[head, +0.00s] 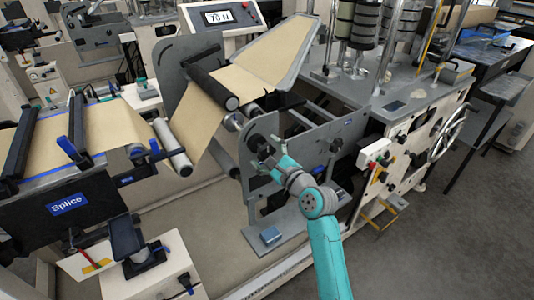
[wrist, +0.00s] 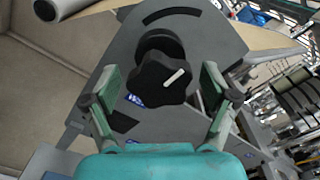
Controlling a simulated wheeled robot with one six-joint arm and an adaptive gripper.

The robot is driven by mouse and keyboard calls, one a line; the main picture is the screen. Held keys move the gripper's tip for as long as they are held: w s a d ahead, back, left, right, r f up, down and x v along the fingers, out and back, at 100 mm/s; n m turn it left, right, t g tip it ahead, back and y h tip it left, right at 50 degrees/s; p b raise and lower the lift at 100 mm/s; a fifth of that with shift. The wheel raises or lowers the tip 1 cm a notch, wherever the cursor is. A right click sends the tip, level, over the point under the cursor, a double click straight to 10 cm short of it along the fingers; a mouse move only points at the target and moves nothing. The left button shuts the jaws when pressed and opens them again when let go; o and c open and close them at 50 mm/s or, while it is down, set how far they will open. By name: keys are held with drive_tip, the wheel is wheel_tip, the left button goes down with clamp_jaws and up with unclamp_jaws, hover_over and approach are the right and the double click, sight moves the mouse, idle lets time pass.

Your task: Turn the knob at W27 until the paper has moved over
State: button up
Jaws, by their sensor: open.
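A black lobed knob (wrist: 160,78) with a white pointer mark sits on a grey side plate (wrist: 208,32) in the wrist view. The mark points to the upper right. My gripper (wrist: 158,98) is open, with one finger on each side of the knob and gaps between. In the head view my gripper (head: 266,160) is at the grey plate and largely hides the knob. The tan paper web (head: 262,68) runs over black and metal rollers beside the plate. No W27 label is readable.
A splice table (head: 68,203) with blue clamps stands at the left. A control box with red and green buttons (head: 376,163) is right of my arm. A display (head: 230,16) is behind. Grey floor (head: 440,240) is open at the lower right.

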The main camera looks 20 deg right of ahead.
drive_tip(key=c, duration=1.2)
drive_tip(key=shift+o, duration=0.2)
drive_tip(key=m, duration=1.1)
drive_tip(key=o, duration=1.2)
drive_tip(key=shift+c, duration=0.2)
drive_tip(key=v, duration=0.7)
